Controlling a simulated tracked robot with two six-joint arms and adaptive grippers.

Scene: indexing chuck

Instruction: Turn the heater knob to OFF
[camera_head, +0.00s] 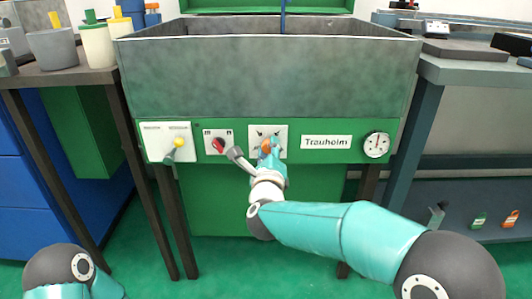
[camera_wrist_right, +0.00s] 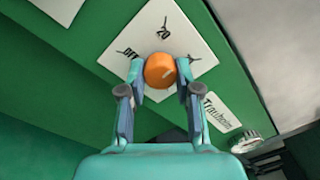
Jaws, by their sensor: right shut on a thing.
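The heater knob is the orange round knob (camera_wrist_right: 158,67) on a white plate (camera_wrist_right: 202,45) with black markings. A short pale mark shows on the right part of the knob's face. My right gripper (camera_wrist_right: 161,72) is shut on the knob, one finger on each side. In the head view the knob (camera_head: 265,146) is partly covered by my right gripper (camera_head: 267,149). My left gripper is outside the view; only part of my left arm shows at bottom left.
The green panel (camera_head: 325,126) sits below a grey tank (camera_head: 270,80). It also carries a red switch (camera_head: 218,145), a yellow-tipped lever (camera_head: 179,142), a "Trauholm" label (camera_head: 326,142) and a round dial gauge (camera_head: 376,145). Benches stand on both sides.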

